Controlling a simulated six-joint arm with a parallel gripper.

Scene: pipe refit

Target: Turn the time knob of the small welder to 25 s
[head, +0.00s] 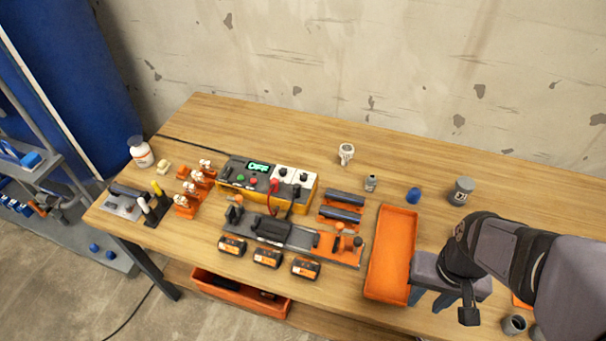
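The small welder (240,187) is a yellow and dark grey box near the middle of the table. Its lit green display (258,166) reads OFF. Red and green buttons sit below the display. Two dark knobs, a left one (283,172) and a right one (303,177), sit on its white panel; their labels and settings are too small to read. My gripper (432,299) is at the lower right, over the right edge of the orange tray, well away from the welder. Its fingers look apart, with nothing seen between them.
The empty orange tray (411,227) lies between my gripper and the welder. A grey clamp fixture (297,237) and several orange-black blocks (267,257) stand in front of the welder. Dark pipes in orange holders (344,198) are at its right. The back right table is mostly clear.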

